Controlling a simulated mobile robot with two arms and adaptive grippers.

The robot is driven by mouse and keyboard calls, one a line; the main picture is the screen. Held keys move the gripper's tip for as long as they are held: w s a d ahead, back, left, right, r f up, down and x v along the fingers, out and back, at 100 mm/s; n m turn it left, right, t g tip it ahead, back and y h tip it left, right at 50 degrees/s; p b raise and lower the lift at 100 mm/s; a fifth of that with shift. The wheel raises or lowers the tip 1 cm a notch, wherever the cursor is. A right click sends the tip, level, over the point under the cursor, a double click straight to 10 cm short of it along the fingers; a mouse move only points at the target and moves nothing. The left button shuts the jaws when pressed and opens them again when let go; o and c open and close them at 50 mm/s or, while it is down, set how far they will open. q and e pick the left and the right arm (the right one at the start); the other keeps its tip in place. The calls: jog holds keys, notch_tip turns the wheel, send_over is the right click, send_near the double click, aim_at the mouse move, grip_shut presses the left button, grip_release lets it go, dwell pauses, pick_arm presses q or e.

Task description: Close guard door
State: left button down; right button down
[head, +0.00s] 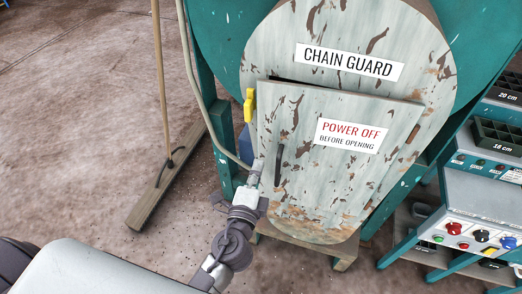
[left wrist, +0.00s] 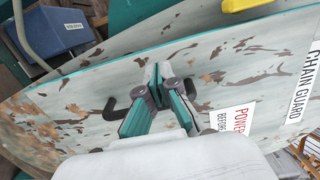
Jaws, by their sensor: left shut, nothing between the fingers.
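The guard door (head: 300,190) is a worn, pale panel with a "POWER OFF BEFORE OPENING" label, on the front of the chain guard (head: 410,40). A dark gap shows along its top edge, so it stands slightly ajar. A black handle (head: 278,165) is on its left side; it also shows in the left wrist view (left wrist: 110,108). My left gripper (head: 255,172) is at the door's left edge, left of the handle. In the left wrist view my left gripper (left wrist: 158,72) is shut and empty before the door face; contact is unclear. My right gripper is out of view.
A yellow latch-like part (head: 250,106) is by the door's upper left edge. A blue box (head: 246,145) is behind it. A wooden broom (head: 165,175) is at left. A control panel (head: 475,225) and dark trays (head: 505,137) are at right. The left floor is mostly clear.

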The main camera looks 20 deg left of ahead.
aim_at(262, 148)
pick_arm(q)
jog(key=shift+w+a+p, duration=0.15)
jog(key=shift+w+p, duration=0.25)
jog(key=shift+w, duration=1.55)
jog(key=w, duration=0.1)
jog(key=w+m+h, duration=0.1)
jog(key=w+h+p, duration=0.1)
jog(key=shift+w+a, duration=0.25)
jog(key=shift+w, duration=0.15)
jog(key=shift+s+r+m, duration=0.1)
jog(key=shift+r+m, duration=0.1)
jog(key=shift+m, duration=0.1)
jog(key=shift+r, duration=0.1)
